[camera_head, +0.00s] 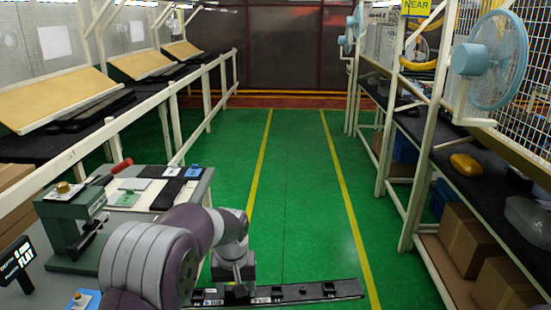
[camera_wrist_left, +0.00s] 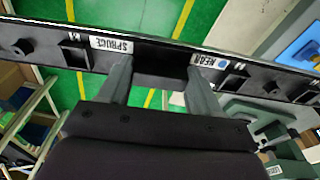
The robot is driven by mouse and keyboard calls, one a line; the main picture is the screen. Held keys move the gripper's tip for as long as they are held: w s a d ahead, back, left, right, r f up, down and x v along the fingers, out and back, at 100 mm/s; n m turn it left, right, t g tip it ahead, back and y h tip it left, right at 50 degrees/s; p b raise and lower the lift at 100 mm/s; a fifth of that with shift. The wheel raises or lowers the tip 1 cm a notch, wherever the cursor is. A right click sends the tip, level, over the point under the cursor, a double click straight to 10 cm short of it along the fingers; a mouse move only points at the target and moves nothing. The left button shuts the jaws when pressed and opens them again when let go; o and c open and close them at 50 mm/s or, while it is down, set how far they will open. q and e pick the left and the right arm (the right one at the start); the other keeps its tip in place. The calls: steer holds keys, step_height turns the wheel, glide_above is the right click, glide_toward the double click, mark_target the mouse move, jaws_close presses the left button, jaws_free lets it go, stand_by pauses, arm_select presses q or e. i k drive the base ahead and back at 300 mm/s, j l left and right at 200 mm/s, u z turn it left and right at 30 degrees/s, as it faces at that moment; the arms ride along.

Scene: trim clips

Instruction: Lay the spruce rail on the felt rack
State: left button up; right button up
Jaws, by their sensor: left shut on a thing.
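The spruce rail (camera_head: 312,291) is a long black strip at the bottom middle of the head view, held over the green floor, roughly level. In the left wrist view the rail (camera_wrist_left: 52,48) crosses the top, with white labels reading SPRUCE and REAR. My left gripper (camera_wrist_left: 158,78) is shut on the rail between these labels; in the head view the gripper (camera_head: 237,288) is at the rail's left part. My right gripper is not in view. I cannot tell which surface is the felt rack; a dark-topped shelf (camera_head: 440,160) with a NEAR sign above runs along the right.
A bench (camera_head: 130,225) at left carries a green lever press (camera_head: 72,222), cards and a dark pad. The right shelf holds a yellow item (camera_head: 466,165) and a clear container (camera_head: 527,218); cardboard boxes (camera_head: 465,240) sit below. The green aisle between yellow lines is clear.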

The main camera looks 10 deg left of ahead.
mark_target(138, 199)
steer(key=i+j+u, duration=0.15)
steer(key=i, duration=0.4)
steer(key=i+u, duration=0.1)
steer(key=i, duration=0.45)
steer(key=i+u, duration=0.15)
steer(key=i, duration=0.4)
steer(key=i+l+u, duration=0.15)
steer(key=i, duration=0.4)
steer(key=i+l+u, duration=0.15)
steer(key=i, duration=0.4)
steer(key=i+l+u, duration=0.1)
steer(key=i+l, duration=0.15)
steer(key=i, duration=0.3)
